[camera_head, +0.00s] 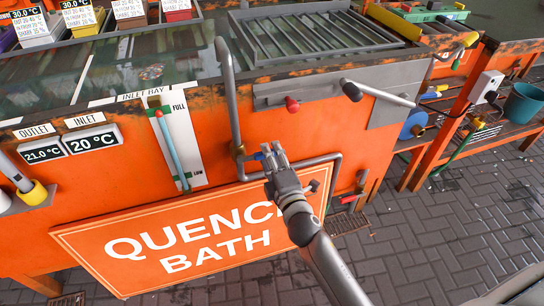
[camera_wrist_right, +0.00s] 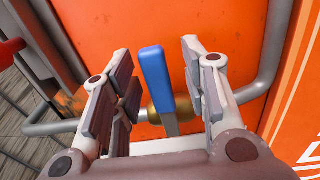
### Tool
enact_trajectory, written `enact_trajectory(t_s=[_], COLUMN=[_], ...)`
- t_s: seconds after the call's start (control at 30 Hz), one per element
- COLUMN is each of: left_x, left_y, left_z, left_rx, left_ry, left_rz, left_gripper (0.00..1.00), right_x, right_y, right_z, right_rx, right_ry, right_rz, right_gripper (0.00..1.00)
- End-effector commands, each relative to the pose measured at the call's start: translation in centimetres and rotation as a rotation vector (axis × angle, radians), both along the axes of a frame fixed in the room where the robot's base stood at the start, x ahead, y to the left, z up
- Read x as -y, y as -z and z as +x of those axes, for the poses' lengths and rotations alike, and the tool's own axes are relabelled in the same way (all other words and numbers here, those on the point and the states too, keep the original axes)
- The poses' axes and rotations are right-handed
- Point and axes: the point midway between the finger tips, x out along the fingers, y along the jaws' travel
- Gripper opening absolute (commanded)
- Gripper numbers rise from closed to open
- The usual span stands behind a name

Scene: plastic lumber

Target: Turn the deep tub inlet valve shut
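A blue lever handle (camera_wrist_right: 153,76) on a brass valve body (camera_wrist_right: 155,112) sits on a grey pipe against the orange tank wall. My right gripper (camera_wrist_right: 158,82) is open, with one finger on each side of the blue lever and visible gaps between. In the head view the right gripper (camera_head: 270,153) is at the pipe, just right of the brass fitting (camera_head: 238,151), and largely hides the lever. No label on this valve is readable. My left gripper is not in view.
The vertical grey pipe (camera_head: 232,105) rises just left of the right gripper. A red handle (camera_head: 350,198) is low on the right. The QUENCH BATH sign (camera_head: 120,270) lies below.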

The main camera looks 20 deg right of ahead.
Motion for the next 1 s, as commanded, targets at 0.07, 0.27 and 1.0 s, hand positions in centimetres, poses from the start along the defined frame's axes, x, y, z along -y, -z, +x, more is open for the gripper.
enact_trajectory(t_s=[0.07, 0.27, 1.0], left_x=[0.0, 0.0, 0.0], left_y=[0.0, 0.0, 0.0], left_z=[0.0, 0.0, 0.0], left_rx=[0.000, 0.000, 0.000], left_ry=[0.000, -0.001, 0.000], left_rz=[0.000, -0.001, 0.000], left_gripper=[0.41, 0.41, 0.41], right_x=[0.0, 0.0, 0.1], right_y=[-0.1, -0.1, 0.0], right_z=[0.0, -0.2, -10.5], right_rx=[0.001, 0.002, -0.001], right_ry=[0.000, 0.000, 0.002], right_rz=[-0.001, -0.003, -0.001], right_gripper=[0.41, 0.41, 0.41])
